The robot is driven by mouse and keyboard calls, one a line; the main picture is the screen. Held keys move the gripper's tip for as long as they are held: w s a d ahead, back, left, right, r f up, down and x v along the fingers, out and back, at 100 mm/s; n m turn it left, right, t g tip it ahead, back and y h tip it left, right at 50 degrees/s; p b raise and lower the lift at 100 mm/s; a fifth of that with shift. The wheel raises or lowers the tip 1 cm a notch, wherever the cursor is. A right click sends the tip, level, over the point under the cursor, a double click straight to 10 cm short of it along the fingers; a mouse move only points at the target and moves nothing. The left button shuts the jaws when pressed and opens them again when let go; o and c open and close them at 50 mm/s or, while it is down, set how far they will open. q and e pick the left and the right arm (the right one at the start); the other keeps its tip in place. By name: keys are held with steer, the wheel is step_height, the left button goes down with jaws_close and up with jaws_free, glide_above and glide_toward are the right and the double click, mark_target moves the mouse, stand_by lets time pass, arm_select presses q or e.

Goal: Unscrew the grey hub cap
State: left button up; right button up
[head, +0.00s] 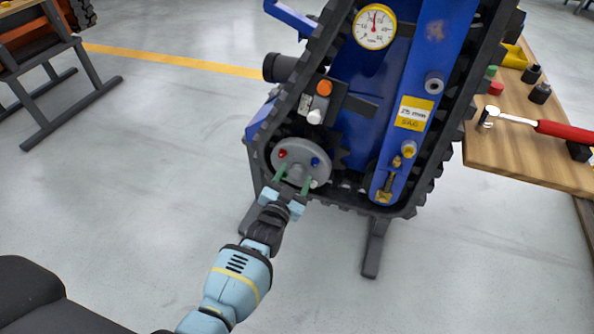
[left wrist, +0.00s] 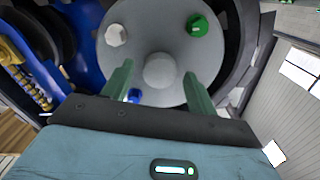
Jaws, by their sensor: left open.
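The grey hub cap (head: 297,170) looks like the small rounded boss in the middle of a larger grey disc (head: 299,147), low on the blue tracked carrier. It also shows in the left wrist view (left wrist: 159,71). Coloured knobs sit around it on the disc: red (head: 283,153), blue (head: 315,161), white (left wrist: 116,35) and green (left wrist: 197,25). My left gripper (head: 294,177) is open in front of the disc. Its green fingers stand on either side of the cap in the left wrist view; I cannot tell whether they touch it. My right gripper is not in view.
Black track (head: 260,150) runs around the disc's side of the carrier. Above are a gauge (head: 375,27) and an orange knob (head: 324,87). A wooden bench (head: 530,155) with a red-handled hammer (head: 560,130) stands right.

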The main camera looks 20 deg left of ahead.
arm_select(q)
steer(key=shift+m, duration=1)
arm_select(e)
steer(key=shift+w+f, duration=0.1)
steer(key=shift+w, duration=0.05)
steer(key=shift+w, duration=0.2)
arm_select(q)
steer(key=shift+c, duration=0.5)
steer(key=c, duration=0.7)
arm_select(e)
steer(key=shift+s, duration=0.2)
